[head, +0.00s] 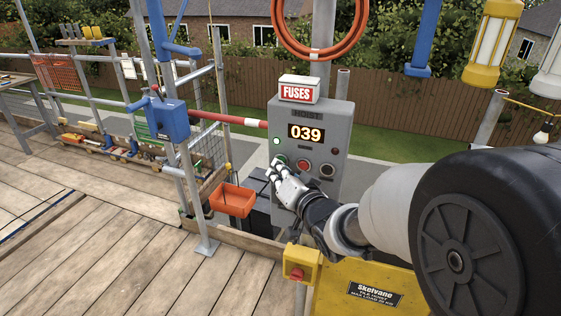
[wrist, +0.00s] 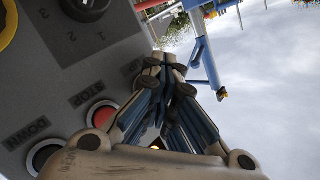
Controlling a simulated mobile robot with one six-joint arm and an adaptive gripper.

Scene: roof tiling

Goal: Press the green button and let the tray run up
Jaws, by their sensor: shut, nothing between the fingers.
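The grey hoist control box (head: 338,110) shows 039 on its lit display (head: 307,134). A small green lamp (head: 277,141) glows at its left. The green button (head: 282,159) is at the left of the button row, partly covered by my fingertips. My gripper (head: 279,168) is shut and empty, its tip at the green button; I cannot tell whether it is pressed in. In the wrist view my shut fingers (wrist: 165,62) hide that button beside the UP label. No tray that I can name surely as the hoist tray shows.
A red STOP button (head: 303,167) and a dark button (head: 327,171) sit beside the green one. An orange bin (head: 232,200) hangs left, near a scaffold post (head: 187,170) and a red-white bar (head: 228,120). A yellow hoist panel (head: 365,290) is below my arm. Wooden decking (head: 120,260) is clear.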

